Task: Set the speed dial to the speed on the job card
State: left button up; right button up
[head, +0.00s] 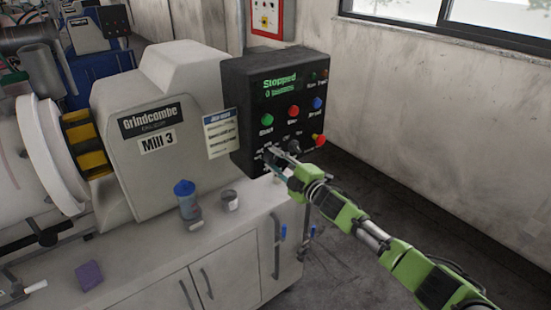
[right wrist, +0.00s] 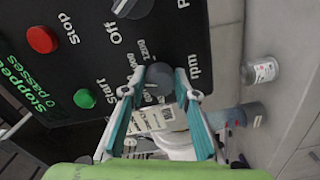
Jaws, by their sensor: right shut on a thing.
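The speed dial (right wrist: 158,74) is a dark round knob low on the black control panel (head: 259,78). In the right wrist view, numbers including 1000 and 1200 and the word rpm stand around it. My right gripper (head: 271,157) is shut on the dial, a finger on each side; in the head view it hides most of the dial. I cannot read where the dial points. The job card (head: 221,133) is a white sheet with a blue header at the panel's left; its lines are too small to read. My left gripper is not in view.
The display (head: 281,84) reads Stopped. Green Start (head: 267,119), red Stop (head: 293,111) and blue (head: 317,103) buttons sit above the dial. An Off switch (right wrist: 132,6) and a red emergency knob (head: 319,140) are close by. A blue-capped bottle (head: 187,205) and a jar (head: 230,201) stand below.

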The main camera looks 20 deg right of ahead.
jog(key=m, duration=0.3)
jog(key=shift+m+p, duration=0.35)
jog(key=shift+m, duration=0.05)
jog(key=m, duration=0.3)
jog(key=shift+f+m, duration=0.15)
jog(key=shift+m, duration=0.15)
jog(key=m, duration=0.3)
jog(key=shift+a+p, duration=0.1)
jog(key=shift+p, duration=0.2)
jog(key=shift+s+f+m, duration=0.1)
jog(key=shift+m, duration=1.6)
jog(key=o, duration=1.1)
